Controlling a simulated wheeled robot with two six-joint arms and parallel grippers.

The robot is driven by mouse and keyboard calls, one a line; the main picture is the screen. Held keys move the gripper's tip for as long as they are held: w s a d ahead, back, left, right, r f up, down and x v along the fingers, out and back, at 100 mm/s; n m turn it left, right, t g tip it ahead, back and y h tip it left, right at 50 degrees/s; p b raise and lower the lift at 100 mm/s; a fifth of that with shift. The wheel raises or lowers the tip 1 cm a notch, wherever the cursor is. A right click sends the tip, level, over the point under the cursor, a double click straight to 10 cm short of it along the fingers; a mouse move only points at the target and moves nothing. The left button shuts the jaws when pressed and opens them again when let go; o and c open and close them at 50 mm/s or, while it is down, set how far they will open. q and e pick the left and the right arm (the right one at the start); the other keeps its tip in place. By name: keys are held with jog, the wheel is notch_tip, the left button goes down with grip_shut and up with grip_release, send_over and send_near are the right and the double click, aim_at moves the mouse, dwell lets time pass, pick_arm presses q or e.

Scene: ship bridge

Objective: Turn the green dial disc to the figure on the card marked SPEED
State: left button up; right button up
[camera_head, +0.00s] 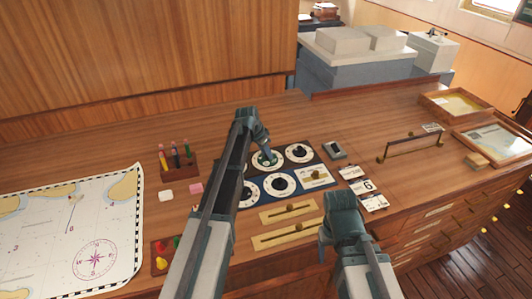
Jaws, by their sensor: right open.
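The dial panel (318,168) holds several round white dials with dark knobs. The green dial disc (267,161) is in the upper row, left of another dial (299,153). My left gripper (267,156) points down at the green disc and partly hides it; whether its fingers touch or grip the knob is too small to tell. Three cards lie right of the panel: an upper card (352,173), a middle card (365,186) showing a 6, and a lower card (375,203). Their words are unreadable. My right gripper (324,236) is open, low beside the brass sliders, its fingertips barely visible.
Two brass slider plates (290,208) lie in front of the panel. A chart (70,232), a pen rack (178,161) and coloured pegs (164,252) are at left. A dark box (334,150) stands right of the dials. A rail (415,142) and framed trays (455,104) are at right.

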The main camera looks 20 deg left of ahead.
pick_arm(q)
grip_shut()
jog(key=n, duration=0.1)
jog(key=n+y, duration=0.1)
jog(key=n, duration=0.1)
jog(key=shift+s+d+n, duration=0.1)
jog(key=shift+d+n, duration=0.1)
jog(key=shift+n, duration=0.1)
jog(key=shift+d+n+t+y, duration=0.15)
jog(key=shift+n+y, duration=0.3)
jog(key=shift+n, duration=0.55)
jog(key=shift+a+n+t+y, duration=0.15)
jog(key=shift+n+y, duration=0.3)
jog(key=shift+n, duration=0.55)
jog(key=shift+d+n, duration=0.1)
jog(key=shift+n, duration=0.2)
jog(key=o, duration=0.6)
grip_release()
